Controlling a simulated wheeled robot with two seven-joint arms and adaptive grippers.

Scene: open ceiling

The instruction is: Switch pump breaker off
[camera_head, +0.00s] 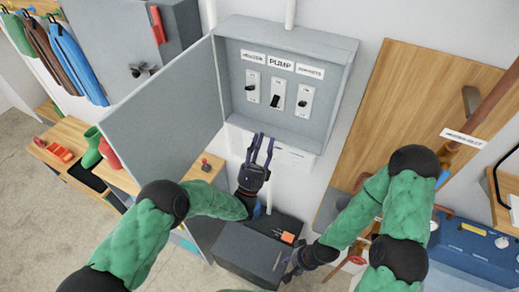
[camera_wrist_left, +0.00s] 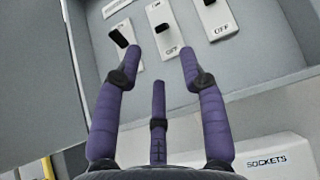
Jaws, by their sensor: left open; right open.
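The open grey breaker box (camera_head: 341,53) hangs on the wall with three white switch plates in a row. The PUMP label (camera_head: 281,62) is above the middle pump breaker (camera_head: 279,88), which has a black lever; it also shows in the wrist view (camera_wrist_left: 164,43). OFF is printed low on that plate. My right gripper (camera_head: 291,268) is open, low down.
The box door (camera_head: 165,115) stands swung open to the left. Similar breakers flank the pump breaker closely on the left (camera_head: 252,78) and right (camera_head: 305,98). A dark grey case (camera_head: 250,252) is below. A wooden board (camera_head: 395,100) stands at right.

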